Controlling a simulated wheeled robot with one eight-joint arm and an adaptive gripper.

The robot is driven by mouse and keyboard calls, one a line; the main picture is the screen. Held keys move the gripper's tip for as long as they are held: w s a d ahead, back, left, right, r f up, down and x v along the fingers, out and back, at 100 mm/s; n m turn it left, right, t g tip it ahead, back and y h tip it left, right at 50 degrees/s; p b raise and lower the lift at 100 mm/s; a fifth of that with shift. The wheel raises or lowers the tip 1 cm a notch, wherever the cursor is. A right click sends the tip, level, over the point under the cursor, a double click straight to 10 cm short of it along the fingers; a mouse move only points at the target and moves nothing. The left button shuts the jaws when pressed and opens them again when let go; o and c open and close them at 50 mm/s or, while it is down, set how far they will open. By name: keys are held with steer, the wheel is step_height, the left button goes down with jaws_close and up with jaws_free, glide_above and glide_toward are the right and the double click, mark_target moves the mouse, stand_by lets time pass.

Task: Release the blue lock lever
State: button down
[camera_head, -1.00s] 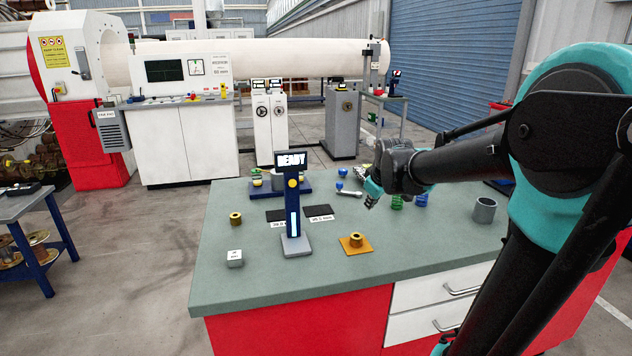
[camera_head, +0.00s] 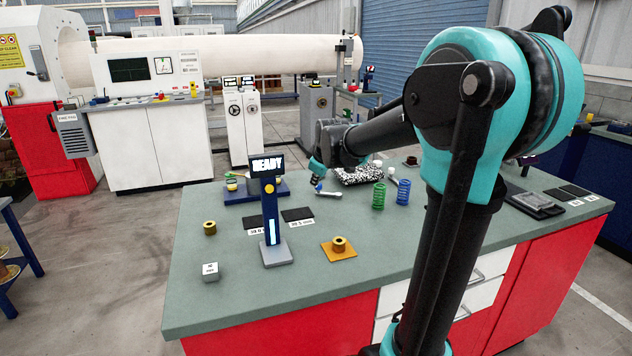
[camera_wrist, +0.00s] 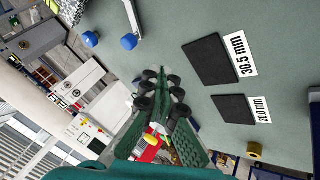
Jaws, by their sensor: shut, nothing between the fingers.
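A silver bar with a blue knob (camera_head: 319,187) lies on the bench just below my gripper (camera_head: 317,170) in the head view. In the wrist view a blue knob (camera_wrist: 129,41) sits at the end of a silver bar, with a second blue knob (camera_wrist: 90,39) to its left. I cannot tell for certain which of these is the lock lever. My gripper (camera_wrist: 160,95) is shut and empty, and appears apart from the knobs. A dark blue base (camera_head: 243,195) with small yellow parts stands left of my gripper. My gripper partly hides what lies behind it.
A blue post with a READY screen (camera_head: 267,166) stands mid-bench. Green (camera_head: 379,196) and blue (camera_head: 403,192) springs, a speckled block (camera_head: 358,175) and an orange plate (camera_head: 334,253) stand around. Two black pads (camera_wrist: 213,58) lie by size labels.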

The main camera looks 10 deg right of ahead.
steer(key=x, duration=0.8)
steer(key=shift+w+f, duration=0.1)
steer(key=shift+f, duration=0.15)
steer(key=shift+w+d+r, duration=0.15)
steer(key=shift+w+d, duration=0.65)
steer(key=shift+w, duration=0.25)
steer(key=shift+w+d, duration=0.3)
steer(key=shift+w, duration=0.25)
steer(key=shift+w, duration=0.1)
steer(key=shift+w+m+h, duration=0.2)
steer(key=shift+m+h, duration=0.1)
steer(key=shift+m, duration=0.1)
